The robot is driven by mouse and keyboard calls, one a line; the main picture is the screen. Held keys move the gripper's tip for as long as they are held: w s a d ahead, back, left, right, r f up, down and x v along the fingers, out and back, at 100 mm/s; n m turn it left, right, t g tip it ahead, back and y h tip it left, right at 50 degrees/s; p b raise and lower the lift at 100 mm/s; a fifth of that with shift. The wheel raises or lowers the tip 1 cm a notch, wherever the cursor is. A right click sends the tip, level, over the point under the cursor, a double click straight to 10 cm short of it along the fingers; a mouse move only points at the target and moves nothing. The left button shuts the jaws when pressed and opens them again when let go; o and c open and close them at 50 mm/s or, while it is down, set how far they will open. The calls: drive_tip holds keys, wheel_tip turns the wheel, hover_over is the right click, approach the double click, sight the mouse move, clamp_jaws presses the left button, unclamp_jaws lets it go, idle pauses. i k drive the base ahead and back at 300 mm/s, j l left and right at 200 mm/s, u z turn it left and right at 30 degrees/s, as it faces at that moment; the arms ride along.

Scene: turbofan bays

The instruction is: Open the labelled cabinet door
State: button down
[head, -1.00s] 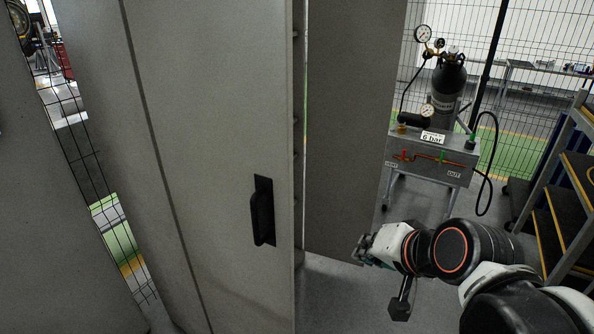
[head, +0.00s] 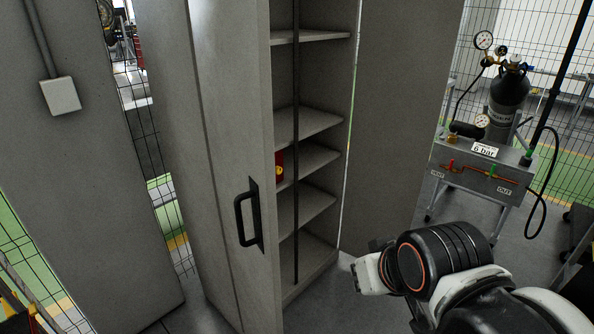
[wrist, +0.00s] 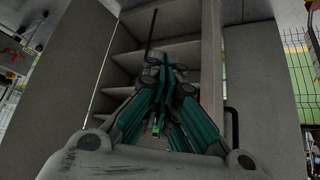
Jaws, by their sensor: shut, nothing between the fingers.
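The grey cabinet (head: 318,262) stands in the middle of the head view, with its shelves exposed. One grey door leaf (head: 395,120) stands swung open on the right. The left grey panel (head: 235,110) carries a black bar handle (head: 246,215); I cannot tell how far this panel is swung. No label shows on either. My gripper (head: 358,278) is low, to the right of the handle and apart from it in the picture. In the wrist view its teal fingers (wrist: 163,75) are shut and empty before the shelves, with the handle (wrist: 231,126) to their right.
A small red item (head: 279,168) is on a shelf. A gas bottle (head: 508,95) and a grey test cart (head: 485,165) stand at right by mesh fencing. A grey wall panel with a white box (head: 60,96) is at left. Some floor is free before the cart.

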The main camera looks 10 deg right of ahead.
sight(231, 38)
drive_tip(key=i+l+u, duration=0.25)
drive_tip(key=l, duration=0.4)
drive_tip(key=i+l+u, duration=0.1)
drive_tip(key=i+l, duration=0.15)
drive_tip(key=i+l+u, duration=0.15)
drive_tip(key=l, duration=0.3)
drive_tip(key=i+l+u, duration=0.1)
drive_tip(key=l, duration=0.25)
drive_tip(key=i+l+u, duration=0.1)
drive_tip(key=l, duration=0.3)
drive_tip(key=i+l, duration=0.1)
drive_tip(key=l, duration=0.3)
drive_tip(key=i+l, duration=0.1)
drive_tip(key=l, duration=0.35)
drive_tip(key=i+l, duration=0.1)
drive_tip(key=l, duration=0.3)
